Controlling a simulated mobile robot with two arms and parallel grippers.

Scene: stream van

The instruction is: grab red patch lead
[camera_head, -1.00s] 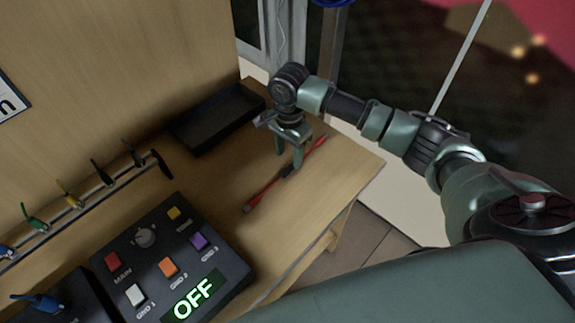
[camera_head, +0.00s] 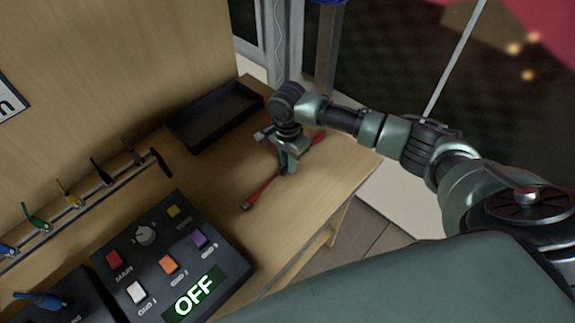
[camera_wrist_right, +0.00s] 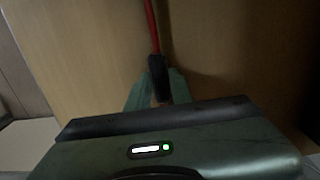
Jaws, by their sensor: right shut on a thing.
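The red patch lead (camera_head: 262,191) lies on the wooden desk towards its right end, with a red plug at each end and a dark middle part. My right gripper (camera_head: 287,171) is down at the desk, shut on the lead near its middle. The right wrist view shows the lead's red length (camera_wrist_right: 151,25) and its black part (camera_wrist_right: 158,75) running to my fingers (camera_wrist_right: 160,100); the fingertips are partly hidden there by the gripper body. My left gripper is in no view.
A black tray (camera_head: 181,128) sits at the back of the desk (camera_head: 220,178). A control box (camera_head: 135,238) reading OFF is at the front left, beside a rack of coloured leads (camera_head: 95,205). The desk's right edge is close to the lead.

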